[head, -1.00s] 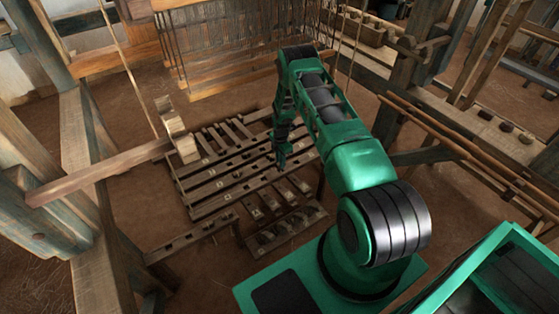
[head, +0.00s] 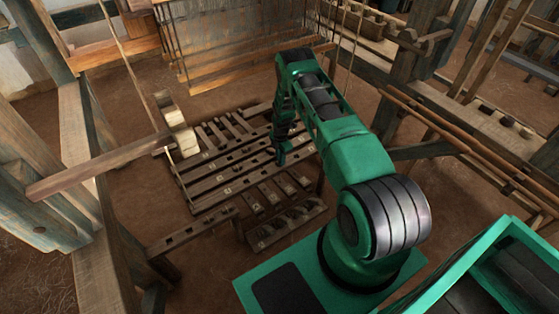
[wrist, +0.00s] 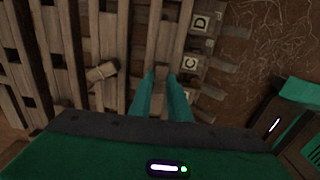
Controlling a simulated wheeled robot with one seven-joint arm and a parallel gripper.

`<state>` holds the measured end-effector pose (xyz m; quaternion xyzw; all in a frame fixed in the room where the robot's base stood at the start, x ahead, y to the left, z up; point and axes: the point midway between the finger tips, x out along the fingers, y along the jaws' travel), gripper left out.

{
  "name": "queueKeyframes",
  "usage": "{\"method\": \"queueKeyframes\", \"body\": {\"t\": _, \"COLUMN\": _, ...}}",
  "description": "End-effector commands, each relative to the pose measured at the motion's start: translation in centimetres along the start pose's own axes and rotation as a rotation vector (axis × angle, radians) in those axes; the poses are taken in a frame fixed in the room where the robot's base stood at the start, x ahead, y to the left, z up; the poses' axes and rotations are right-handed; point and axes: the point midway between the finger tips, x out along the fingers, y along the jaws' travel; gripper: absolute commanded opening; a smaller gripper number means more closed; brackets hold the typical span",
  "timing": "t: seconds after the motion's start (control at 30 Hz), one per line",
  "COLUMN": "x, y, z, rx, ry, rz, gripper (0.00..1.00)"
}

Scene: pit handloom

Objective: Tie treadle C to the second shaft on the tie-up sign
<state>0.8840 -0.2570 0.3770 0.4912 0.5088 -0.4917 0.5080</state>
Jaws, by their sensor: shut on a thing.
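Treadle C shows by its white letter tag (wrist: 190,61) in the wrist view, just right of my fingertips. My gripper (wrist: 161,80) is shut on a small brown peg-like piece (wrist: 161,73), partly hidden by the fingers. In the head view my gripper (head: 281,158) is low over the slatted wooden treadle rack (head: 205,180), toward its right side. I cannot tell whether the held piece sits in a socket. The hanging shafts (head: 235,60) are at the back of the loom. I cannot make out the tie-up sign.
Tag D (wrist: 200,22) is above tag C in the wrist view. A light wooden piece with a wrapped band (wrist: 102,71) lies left of my fingers. A tray with several dark hollows (head: 287,225) stands in front of the rack. Loom posts and beams (head: 95,170) enclose the left side.

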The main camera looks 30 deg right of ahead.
Motion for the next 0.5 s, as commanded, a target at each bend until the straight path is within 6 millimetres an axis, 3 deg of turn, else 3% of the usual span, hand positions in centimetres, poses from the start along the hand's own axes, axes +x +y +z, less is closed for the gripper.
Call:
{"method": "queueKeyframes", "body": {"t": 0.13, "x": -0.01, "y": 0.0, "z": 0.0, "rx": 0.0, "ry": 0.0, "rz": 0.0, "gripper": 0.0}}
{"method": "queueKeyframes", "body": {"t": 0.17, "x": -0.01, "y": 0.0, "z": 0.0, "rx": 0.0, "ry": 0.0, "rz": 0.0, "gripper": 0.23}}
{"method": "queueKeyframes", "body": {"t": 0.23, "x": -0.01, "y": 0.0, "z": 0.01, "rx": 0.0, "ry": 0.0, "rz": 0.0, "gripper": 0.38}}
{"method": "queueKeyframes", "body": {"t": 0.5, "x": -0.04, "y": 0.0, "z": 0.0, "rx": 0.0, "ry": 0.0, "rz": 0.0, "gripper": 0.38}}
